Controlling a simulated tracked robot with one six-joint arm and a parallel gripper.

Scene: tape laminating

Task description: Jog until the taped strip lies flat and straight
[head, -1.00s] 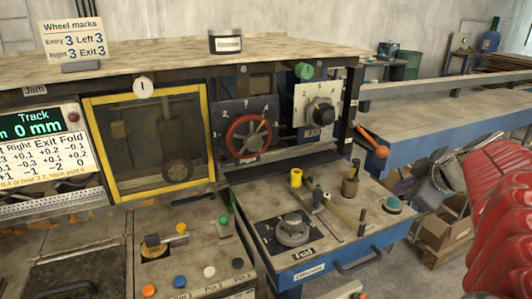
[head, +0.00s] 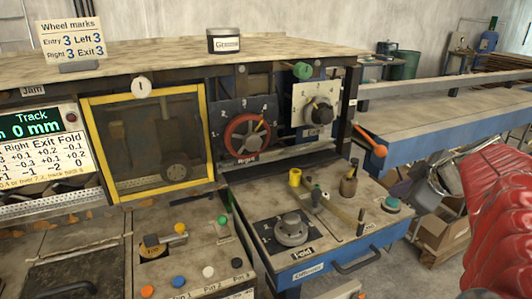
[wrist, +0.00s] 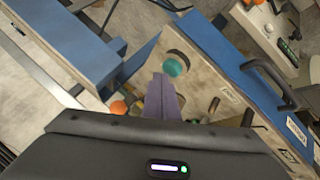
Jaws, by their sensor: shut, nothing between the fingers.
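My gripper (wrist: 160,97) shows in the wrist view as two narrow purple-grey fingers, shut and empty. It points toward the drawer top, near a teal round button (wrist: 174,65). The same button (head: 391,204) shows in the head view at the drawer's right end. I cannot tell whether the fingers touch anything. The display (head: 38,124) reads "Track 0 mm", above a partly cut-off table with Right, Exit and Fold columns. A yellow-framed window (head: 150,190) looks hazy, with dim machine parts behind it. I cannot make out the taped strip.
A red handwheel (head: 247,135) and a black knob on a white dial (head: 320,113) face the front. An orange-knobbed lever (head: 380,150) juts out right. A card (head: 70,40) lists wheel marks, all 3.

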